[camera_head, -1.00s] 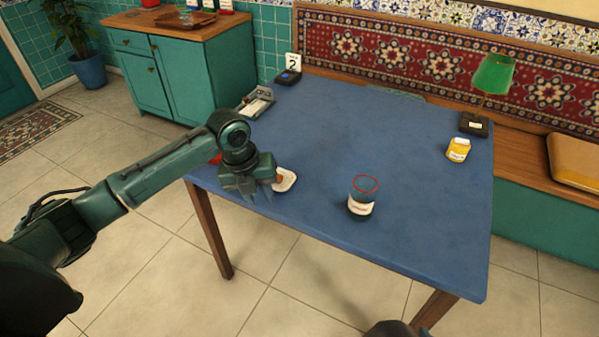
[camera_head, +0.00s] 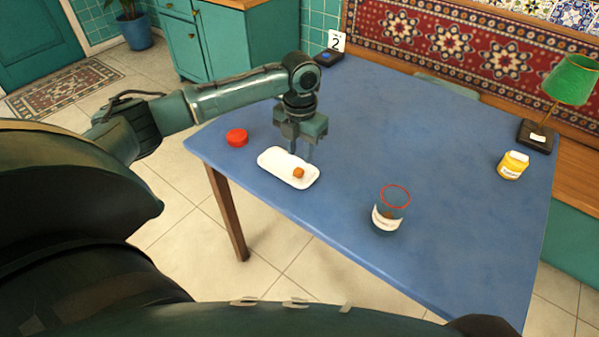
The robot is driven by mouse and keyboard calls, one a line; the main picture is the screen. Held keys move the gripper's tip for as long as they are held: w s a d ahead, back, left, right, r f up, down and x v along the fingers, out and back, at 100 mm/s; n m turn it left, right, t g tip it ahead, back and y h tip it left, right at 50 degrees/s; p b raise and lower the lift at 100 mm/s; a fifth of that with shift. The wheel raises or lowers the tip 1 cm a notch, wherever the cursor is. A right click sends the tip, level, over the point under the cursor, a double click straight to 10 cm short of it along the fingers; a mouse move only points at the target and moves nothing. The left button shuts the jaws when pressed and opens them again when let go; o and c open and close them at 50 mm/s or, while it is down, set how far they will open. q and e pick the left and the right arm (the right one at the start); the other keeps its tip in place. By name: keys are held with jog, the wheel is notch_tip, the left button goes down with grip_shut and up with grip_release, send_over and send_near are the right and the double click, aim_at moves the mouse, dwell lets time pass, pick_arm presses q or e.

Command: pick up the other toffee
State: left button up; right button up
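A small orange-brown toffee (camera_head: 299,172) sits on the white tray (camera_head: 273,160), towards its right end. My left gripper (camera_head: 301,152) points down at the far edge of the tray, just behind the toffee in the picture. Its two thin fingers look apart, with nothing between them; its exact height is hard to judge. A glass jar (camera_head: 386,219) with a red rim and white label stands to the right, with a small brownish thing showing inside. My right gripper is not seen.
A round red lid (camera_head: 237,138) lies left of the tray. A yellow jar (camera_head: 513,165) and a green lamp (camera_head: 570,80) stand at the right of the blue table (camera_head: 420,130). A number 2 card (camera_head: 336,41) stands at the back. The table's middle is clear.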

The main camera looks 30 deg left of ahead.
aim_at(298, 170)
pick_arm(q)
notch_tip(298, 170, down, 6)
jog(key=shift+s+a+r, duration=0.1)
dwell(0.4)
grip_shut()
